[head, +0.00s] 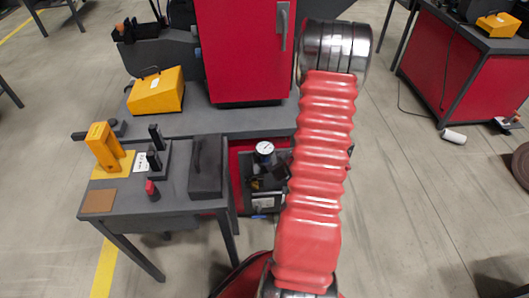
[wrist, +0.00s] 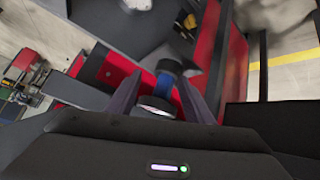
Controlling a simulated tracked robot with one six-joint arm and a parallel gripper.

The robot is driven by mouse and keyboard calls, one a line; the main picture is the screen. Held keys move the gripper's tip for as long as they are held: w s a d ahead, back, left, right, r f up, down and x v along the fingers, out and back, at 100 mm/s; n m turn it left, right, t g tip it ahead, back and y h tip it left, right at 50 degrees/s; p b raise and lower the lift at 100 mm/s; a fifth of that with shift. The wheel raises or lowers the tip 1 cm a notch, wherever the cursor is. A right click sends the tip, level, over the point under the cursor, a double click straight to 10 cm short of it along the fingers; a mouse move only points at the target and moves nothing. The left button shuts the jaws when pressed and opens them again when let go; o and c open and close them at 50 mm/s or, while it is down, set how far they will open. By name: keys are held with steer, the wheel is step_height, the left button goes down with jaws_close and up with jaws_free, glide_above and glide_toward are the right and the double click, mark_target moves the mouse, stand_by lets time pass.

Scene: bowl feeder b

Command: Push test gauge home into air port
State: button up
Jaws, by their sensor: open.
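In the wrist view, the test gauge (wrist: 157,106) shows a pale round face with a dark rim and a blue body behind it. The blue body leads to a dark round fitting (wrist: 169,66), which looks like the air port; I cannot tell how far in the gauge sits. My gripper (wrist: 161,77) is open, with one finger on each side of the gauge. Whether the fingers touch it is unclear. In the head view, a white-dialled gauge (head: 265,148) stands upright at the air unit (head: 267,180) under the bench. My gripper cannot be made out there.
A side table (head: 175,208) left of the air unit holds a yellow-orange tool (head: 104,146), a dark case (head: 206,165) and a red-topped part (head: 151,190). A red cabinet (head: 245,50) stands behind. Open floor (head: 420,220) lies to the right.

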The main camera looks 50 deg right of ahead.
steer(key=shift+s+f+t, duration=0.2)
steer(key=shift+f+t, duration=0.6)
steer(key=shift+f, duration=0.25)
steer(key=s+a+m+t+h, duration=0.2)
steer(key=s+a+t, duration=0.1)
steer(key=s+t, duration=0.3)
steer(key=shift+t, duration=0.6)
steer(key=shift+a, duration=0.1)
steer(key=shift+x, duration=4.3)
steer(key=shift+a+x, duration=0.1)
steer(key=shift+x, duration=1.2)
steer(key=shift+a+x, duration=0.15)
steer(key=shift+x, duration=1.15)
steer(key=shift+w, duration=0.1)
